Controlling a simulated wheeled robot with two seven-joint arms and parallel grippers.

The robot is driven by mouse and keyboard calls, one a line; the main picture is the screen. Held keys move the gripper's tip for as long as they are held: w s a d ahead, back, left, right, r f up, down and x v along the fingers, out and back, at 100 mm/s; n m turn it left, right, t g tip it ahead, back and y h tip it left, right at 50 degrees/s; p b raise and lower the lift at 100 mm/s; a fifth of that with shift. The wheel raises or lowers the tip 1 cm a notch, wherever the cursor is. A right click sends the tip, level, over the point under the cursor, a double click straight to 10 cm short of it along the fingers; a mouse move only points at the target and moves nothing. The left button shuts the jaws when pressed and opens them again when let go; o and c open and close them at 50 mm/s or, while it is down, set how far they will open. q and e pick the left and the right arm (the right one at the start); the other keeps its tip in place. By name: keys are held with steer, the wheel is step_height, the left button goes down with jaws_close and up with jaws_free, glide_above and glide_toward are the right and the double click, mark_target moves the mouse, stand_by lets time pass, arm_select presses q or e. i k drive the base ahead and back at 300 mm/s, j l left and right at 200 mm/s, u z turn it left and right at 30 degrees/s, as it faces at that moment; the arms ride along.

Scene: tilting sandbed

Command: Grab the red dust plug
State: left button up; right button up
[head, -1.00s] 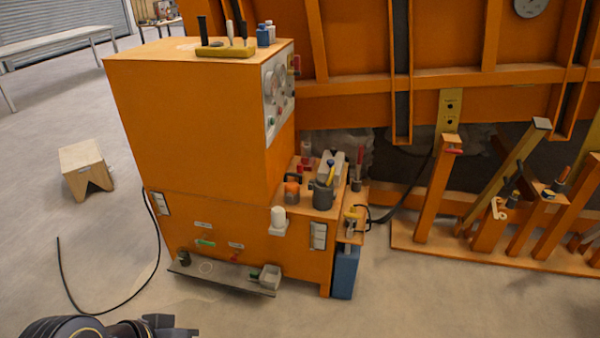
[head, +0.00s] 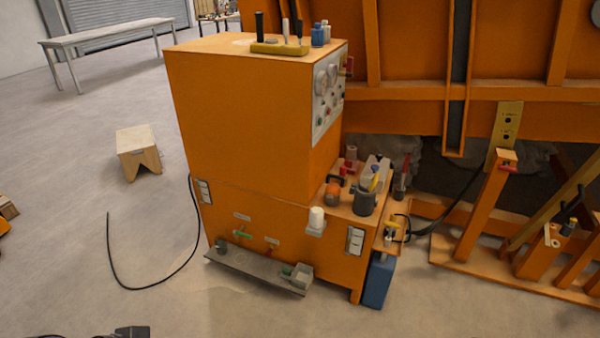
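A small red piece (head: 268,252) sits on the lower front of the orange cabinet (head: 250,120), under a small label and right of a green lever-like piece (head: 242,233). It may be the red dust plug, but it is too small to be sure. Other red parts (head: 351,153) stand on the cabinet's right ledge. The dark tip of my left gripper (head: 130,332) just shows at the bottom edge, far from the cabinet; its opening cannot be made out. My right gripper is out of view.
A grey shelf (head: 245,268) juts from the cabinet's foot, with a small grey box (head: 300,274) on it. A black cable (head: 150,287) lies on the floor to the left. A wooden stool (head: 138,150) stands behind. Floor in front is clear.

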mark_target(342, 168)
steer(key=i+l+u, duration=0.1)
steer(key=i+u, duration=0.25)
steer(key=i+l+u, duration=0.1)
steer(key=u, duration=0.3)
steer(key=i+l+u, duration=0.2)
steer(key=u, duration=0.15)
steer(key=i+l, duration=0.2)
steer(key=l, duration=0.15)
steer(key=i+l+u, duration=0.1)
steer(key=l, duration=0.25)
steer(key=i+l, duration=0.25)
steer(key=i+l+u, duration=0.15)
steer(key=l, duration=0.35)
steer(key=i+l, duration=0.15)
steer(key=l, duration=0.2)
